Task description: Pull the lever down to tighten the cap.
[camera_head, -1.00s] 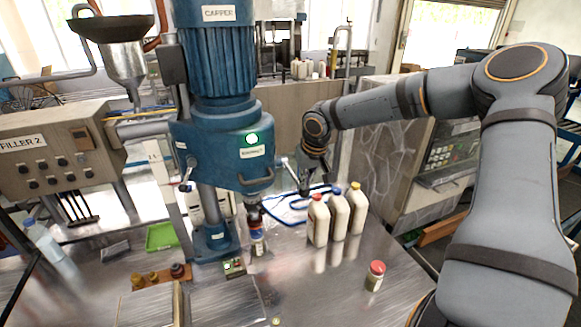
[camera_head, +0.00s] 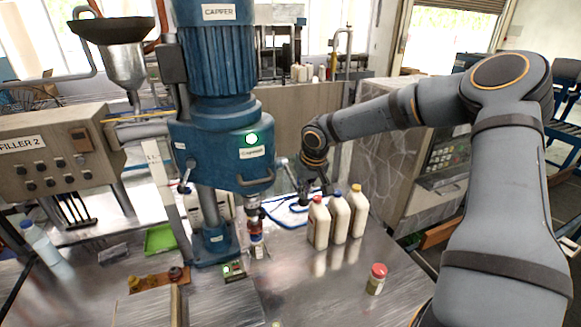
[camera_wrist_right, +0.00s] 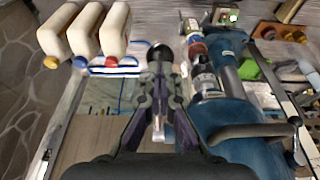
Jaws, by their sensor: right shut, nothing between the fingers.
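The blue capper (camera_head: 222,140) stands left of centre with a green light on its front. Its lever (camera_head: 292,174) sticks out on the right side, angled downward. In the right wrist view the lever's black ball knob (camera_wrist_right: 160,53) shows at the tips of my right gripper (camera_wrist_right: 160,78), with its rod running back between the fingers. The right gripper (camera_head: 314,186) is shut with nothing gripped, close beside the lever; exact contact is unclear. A small bottle with a red and blue label (camera_head: 257,238) stands under the capper head; its cap is hard to see. My left gripper is not in view.
Three white bottles (camera_head: 339,218) stand just right of the capper. A small red-capped jar (camera_head: 377,279) is nearer the front. A green tray (camera_head: 160,238) and a rack of caps (camera_head: 153,281) lie to the left. The front centre of the table (camera_head: 315,295) is clear.

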